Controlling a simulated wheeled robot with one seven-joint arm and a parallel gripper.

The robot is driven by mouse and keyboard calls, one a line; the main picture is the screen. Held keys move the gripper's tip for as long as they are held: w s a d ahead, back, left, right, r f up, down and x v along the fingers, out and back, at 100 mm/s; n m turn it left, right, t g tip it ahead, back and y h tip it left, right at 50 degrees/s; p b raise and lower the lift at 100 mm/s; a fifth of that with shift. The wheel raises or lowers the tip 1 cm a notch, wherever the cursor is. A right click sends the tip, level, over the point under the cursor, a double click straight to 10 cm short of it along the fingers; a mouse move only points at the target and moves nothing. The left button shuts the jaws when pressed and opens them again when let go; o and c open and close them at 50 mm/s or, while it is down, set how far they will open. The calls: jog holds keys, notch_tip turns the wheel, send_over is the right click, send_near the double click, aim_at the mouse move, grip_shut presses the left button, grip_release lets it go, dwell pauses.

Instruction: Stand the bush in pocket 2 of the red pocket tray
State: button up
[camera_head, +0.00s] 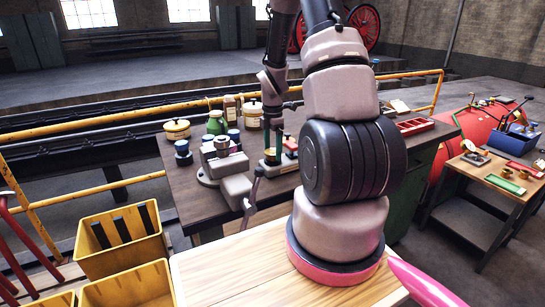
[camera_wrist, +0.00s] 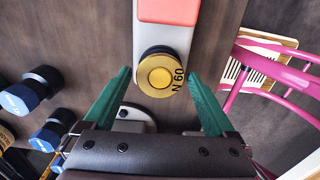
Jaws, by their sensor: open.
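A round brass piece, seemingly the bush (camera_wrist: 160,72), sits upright on the end of a grey fixture (camera_wrist: 161,35). Dark lettering reading "N 60" shows beside it. In the head view a brass piece (camera_head: 272,154) shows on the bench, below my wrist. My gripper (camera_wrist: 158,78) is open, its green fingers apart on either side of the brass piece, with gaps showing. A red tray with pockets (camera_head: 415,126) lies at the right back of the bench; its pocket numbers are too small to read.
A grey vise (camera_head: 222,163) and blue-topped pots (camera_head: 183,150) stand left on the dark bench (camera_head: 185,198). Tins and bottles stand behind. Yellow bins (camera_head: 120,240) are at lower left. A side table (camera_head: 505,177) with parts stands at right. Bare bench shows around the fixture.

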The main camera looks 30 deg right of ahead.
grip_shut()
jog(key=shift+r, duration=2)
